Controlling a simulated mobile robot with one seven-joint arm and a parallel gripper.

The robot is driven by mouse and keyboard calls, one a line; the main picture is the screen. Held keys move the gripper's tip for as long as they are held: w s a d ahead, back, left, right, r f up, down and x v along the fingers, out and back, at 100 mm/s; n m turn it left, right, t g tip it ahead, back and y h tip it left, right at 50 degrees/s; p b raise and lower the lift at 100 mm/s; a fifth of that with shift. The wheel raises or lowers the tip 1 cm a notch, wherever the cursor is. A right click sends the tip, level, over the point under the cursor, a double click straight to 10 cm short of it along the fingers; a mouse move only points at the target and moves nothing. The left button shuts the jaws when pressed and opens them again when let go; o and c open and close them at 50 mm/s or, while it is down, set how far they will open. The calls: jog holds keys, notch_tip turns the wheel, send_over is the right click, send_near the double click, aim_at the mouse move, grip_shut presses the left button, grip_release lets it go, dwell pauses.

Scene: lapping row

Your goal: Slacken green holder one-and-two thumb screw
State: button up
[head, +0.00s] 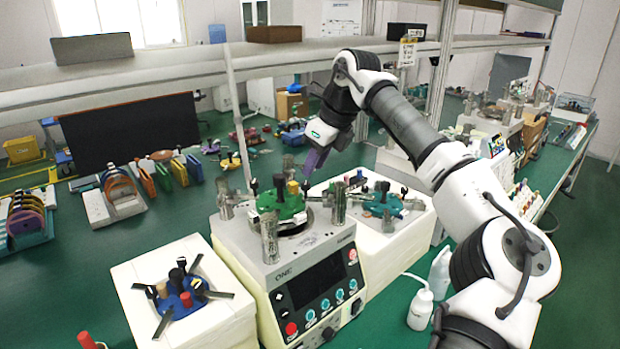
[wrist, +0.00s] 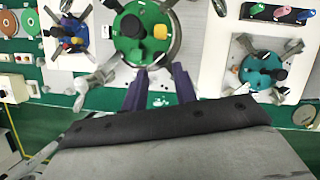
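The green holder (head: 284,201) sits on the round plate of the machine marked ONE. Black upright knobs and a yellow piece stand on it; I cannot tell which knob is the one-and-two thumb screw. In the wrist view the green holder (wrist: 142,48) lies just beyond my fingertips, with a black knob (wrist: 131,27) and the yellow piece (wrist: 160,32) on top. My gripper (head: 311,168) is above and to the right of the holder, pointing down. In the wrist view its purple fingers (wrist: 159,72) are apart with nothing between them.
A blue holder (head: 183,299) lies on a white block at front left. A teal holder (head: 383,204) lies on another at right. Metal posts (head: 269,238) stand around the green holder. White bottles (head: 421,310) stand at front right. A shelf rail (head: 130,85) crosses behind.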

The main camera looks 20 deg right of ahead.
jog(key=b+v, duration=0.1)
jog(key=v, duration=0.8)
